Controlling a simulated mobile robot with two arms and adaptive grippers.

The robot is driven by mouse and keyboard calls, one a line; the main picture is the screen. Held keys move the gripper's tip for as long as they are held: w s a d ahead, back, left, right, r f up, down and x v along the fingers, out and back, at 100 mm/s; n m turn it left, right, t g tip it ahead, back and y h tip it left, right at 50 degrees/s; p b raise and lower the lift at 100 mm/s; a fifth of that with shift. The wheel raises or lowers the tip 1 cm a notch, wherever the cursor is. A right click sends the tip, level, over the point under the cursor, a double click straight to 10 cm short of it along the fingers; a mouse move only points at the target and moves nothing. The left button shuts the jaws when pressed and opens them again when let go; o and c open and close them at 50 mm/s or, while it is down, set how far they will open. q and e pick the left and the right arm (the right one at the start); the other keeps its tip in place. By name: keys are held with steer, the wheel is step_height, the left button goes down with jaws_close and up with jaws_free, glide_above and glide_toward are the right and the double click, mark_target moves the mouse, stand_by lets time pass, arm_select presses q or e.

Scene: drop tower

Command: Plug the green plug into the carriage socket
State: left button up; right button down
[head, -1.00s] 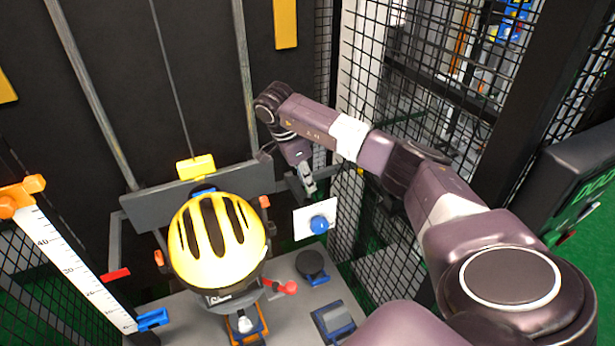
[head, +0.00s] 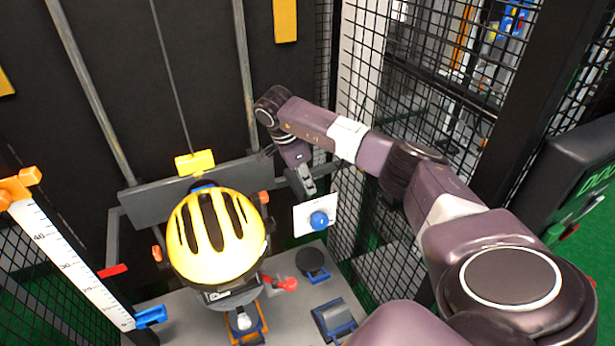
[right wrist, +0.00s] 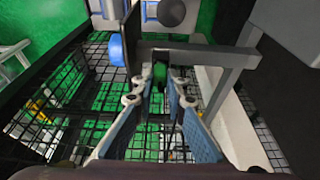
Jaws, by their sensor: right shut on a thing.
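My right gripper (head: 305,184) hangs beside the right end of the grey carriage crossbar (head: 150,203). In the right wrist view, the fingers of my right gripper (right wrist: 160,92) are closed around a small dark green piece, which I take to be the green plug (right wrist: 160,73). The plug is close to a grey bar (right wrist: 195,52) of the carriage, but I cannot tell whether they touch. The carriage socket cannot be made out. The plug is hidden or too small in the head view. My left gripper is not in view.
A yellow helmet (head: 214,238) sits in front of the crossbar. A white plate (head: 303,222) with a blue knob (head: 319,220) stands just below my right gripper. Black mesh (head: 350,190) is close on the right. A white ruler (head: 70,262) stands at left.

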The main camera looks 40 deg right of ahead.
steer(key=shift+f, duration=0.3)
steer(key=c, duration=1.9)
jaws_free()
steer(key=v, duration=1.2)
steer(key=shift+w, duration=0.1)
